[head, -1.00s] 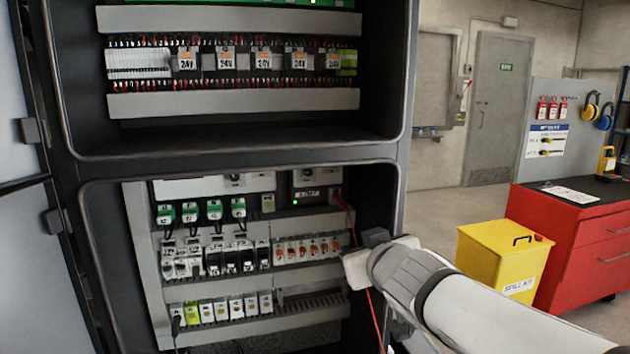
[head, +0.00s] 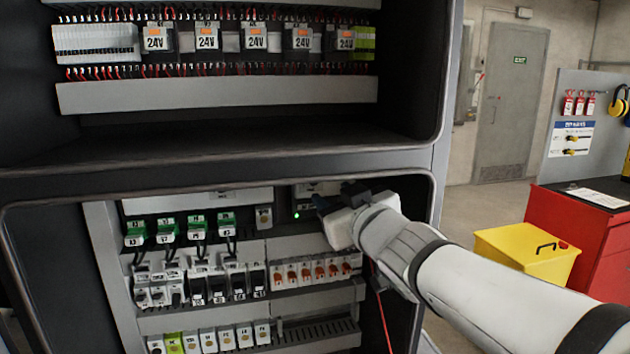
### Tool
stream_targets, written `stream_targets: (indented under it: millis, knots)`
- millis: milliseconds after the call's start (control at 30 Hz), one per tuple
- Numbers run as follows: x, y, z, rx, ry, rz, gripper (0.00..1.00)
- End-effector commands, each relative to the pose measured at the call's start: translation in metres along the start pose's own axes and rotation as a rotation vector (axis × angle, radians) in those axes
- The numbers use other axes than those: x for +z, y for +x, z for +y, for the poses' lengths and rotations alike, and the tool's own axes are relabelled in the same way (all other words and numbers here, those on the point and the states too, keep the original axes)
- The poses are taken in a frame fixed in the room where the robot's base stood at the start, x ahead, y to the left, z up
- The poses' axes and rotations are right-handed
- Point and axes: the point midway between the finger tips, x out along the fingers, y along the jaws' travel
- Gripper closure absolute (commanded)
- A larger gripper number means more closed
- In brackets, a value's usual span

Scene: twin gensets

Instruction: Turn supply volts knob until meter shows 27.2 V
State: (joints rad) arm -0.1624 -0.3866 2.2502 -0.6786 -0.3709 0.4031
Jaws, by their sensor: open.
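The supply unit (head: 304,190) sits at the right end of the top row in the lower cabinet bay, with a small green light (head: 297,216) lit below it. My gripper (head: 335,196) is open, its dark fingers in front of the right part of this unit. The gripper and wrist cover much of the unit's face. I cannot make out the volts knob or any meter reading, nor tell whether the fingers touch anything.
Green-topped modules (head: 180,229) and a row of orange-marked modules (head: 318,270) sit close by. A yellow bin (head: 520,255) and red cabinet (head: 590,250) stand at right.

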Motion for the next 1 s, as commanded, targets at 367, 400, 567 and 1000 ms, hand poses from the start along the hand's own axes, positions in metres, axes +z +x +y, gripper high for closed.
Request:
stream_targets:
  millis: [367, 400, 567, 1000]
  knots:
    - [0.001, 0.055, -0.006, -0.011, 0.0, 0.0, 0.59]
    - [0.0, 0.06, -0.006, -0.011, 0.001, 0.001, 0.59]
    - [-0.001, 0.071, -0.007, -0.012, 0.0, 0.002, 0.59]
    - [-0.001, 0.074, -0.007, -0.012, 0.0, 0.002, 0.69]
